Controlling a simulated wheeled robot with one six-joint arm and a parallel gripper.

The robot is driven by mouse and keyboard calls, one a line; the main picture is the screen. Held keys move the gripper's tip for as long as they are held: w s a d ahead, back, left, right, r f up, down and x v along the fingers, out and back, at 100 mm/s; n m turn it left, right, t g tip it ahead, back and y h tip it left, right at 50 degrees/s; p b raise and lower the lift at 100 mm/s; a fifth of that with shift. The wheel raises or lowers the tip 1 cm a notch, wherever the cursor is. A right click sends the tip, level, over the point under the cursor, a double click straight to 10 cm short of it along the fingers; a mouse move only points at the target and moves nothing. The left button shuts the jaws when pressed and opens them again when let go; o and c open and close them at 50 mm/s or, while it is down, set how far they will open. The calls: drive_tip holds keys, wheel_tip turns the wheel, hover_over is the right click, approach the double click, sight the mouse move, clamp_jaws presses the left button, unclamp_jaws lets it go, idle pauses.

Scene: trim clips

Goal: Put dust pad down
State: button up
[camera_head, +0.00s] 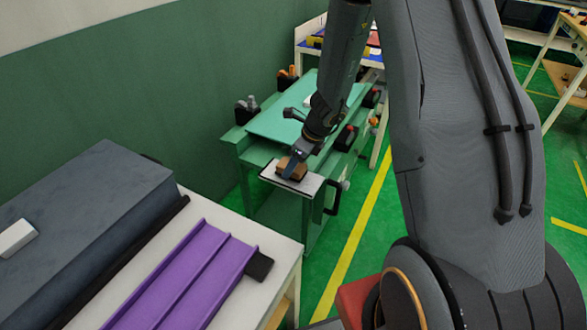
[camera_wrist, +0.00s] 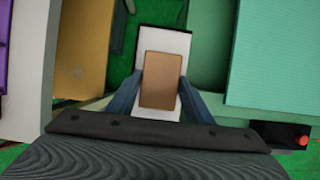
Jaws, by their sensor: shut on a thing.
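The dust pad is a tan-brown block (camera_wrist: 161,80), seen in the wrist view between the two blue fingers of my gripper (camera_wrist: 161,100). My gripper is shut on it. In the head view the pad (camera_head: 291,168) is over a small white-topped shelf (camera_head: 308,183) at the near end of a green cart. A white surface (camera_wrist: 166,42) lies under the pad in the wrist view. I cannot tell whether the pad touches that surface or hovers just above it.
The green cart (camera_head: 274,122) carries dark holders along its edges, with a black handle (camera_head: 332,197) at its near end. A pale bench at the lower left holds a purple tray (camera_head: 190,280) and a dark grey block (camera_head: 85,215). Green floor with yellow lines (camera_head: 358,240) lies to the right.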

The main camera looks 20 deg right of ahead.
drive_tip(key=shift+f, duration=0.65)
drive_tip(key=shift+f, duration=0.15)
drive_tip(key=o, duration=0.9)
drive_tip(key=shift+o, duration=0.2)
